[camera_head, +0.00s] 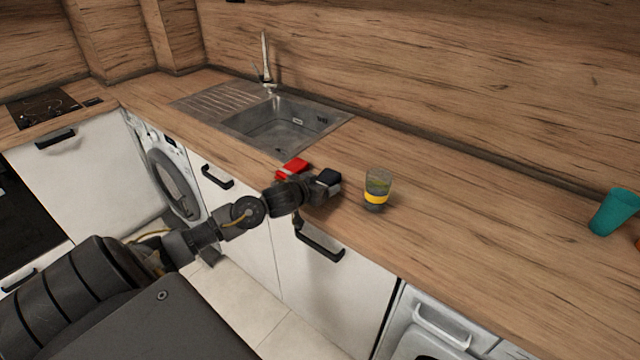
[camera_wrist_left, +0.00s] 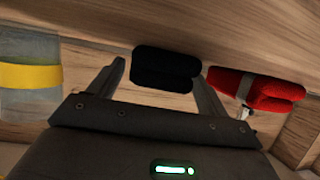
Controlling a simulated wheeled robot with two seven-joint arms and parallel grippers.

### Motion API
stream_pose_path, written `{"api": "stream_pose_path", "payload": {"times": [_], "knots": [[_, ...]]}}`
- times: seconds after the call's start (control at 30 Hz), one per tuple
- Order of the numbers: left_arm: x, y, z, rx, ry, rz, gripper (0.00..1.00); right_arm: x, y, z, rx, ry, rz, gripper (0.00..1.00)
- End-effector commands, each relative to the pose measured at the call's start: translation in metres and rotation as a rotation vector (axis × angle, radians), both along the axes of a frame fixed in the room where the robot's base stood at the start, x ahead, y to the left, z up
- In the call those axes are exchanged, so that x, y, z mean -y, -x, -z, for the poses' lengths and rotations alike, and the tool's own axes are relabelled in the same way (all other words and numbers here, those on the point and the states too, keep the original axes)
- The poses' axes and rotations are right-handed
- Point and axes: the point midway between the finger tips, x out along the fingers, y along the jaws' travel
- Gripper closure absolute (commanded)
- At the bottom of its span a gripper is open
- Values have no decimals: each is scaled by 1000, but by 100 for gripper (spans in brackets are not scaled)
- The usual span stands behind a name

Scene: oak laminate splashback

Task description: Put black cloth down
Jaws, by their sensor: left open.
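The black cloth (camera_head: 328,177) is a small dark folded bundle at the front part of the wooden counter, right at the end of my left arm. In the left wrist view the black cloth (camera_wrist_left: 166,68) lies between and just beyond the two finger tips. My left gripper (camera_head: 322,188) is open around it, with a gap showing at the fingers in the wrist view. Whether the cloth's underside touches the counter is hard to tell. My right gripper is not in view.
A red folded cloth (camera_head: 293,168) lies left of the gripper. A glass with a yellow band (camera_head: 377,190) stands close on the right. The sink (camera_head: 285,125) is behind. A teal cup (camera_head: 614,211) is far right. Counter between glass and cup is clear.

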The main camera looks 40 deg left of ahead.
Motion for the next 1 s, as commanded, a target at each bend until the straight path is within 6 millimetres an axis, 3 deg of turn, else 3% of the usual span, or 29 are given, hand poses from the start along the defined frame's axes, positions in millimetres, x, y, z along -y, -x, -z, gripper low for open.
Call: {"api": "stream_pose_path", "payload": {"times": [0.27, 0.7, 1.0], "knots": [[-1, 0, 9, 2, -2, 0, 22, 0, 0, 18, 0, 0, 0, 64], [3, 84, -24, -2, -2, 2, 22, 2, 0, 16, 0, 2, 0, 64], [5, 102, -33, 0, -1, 0, 22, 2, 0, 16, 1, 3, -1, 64]]}}
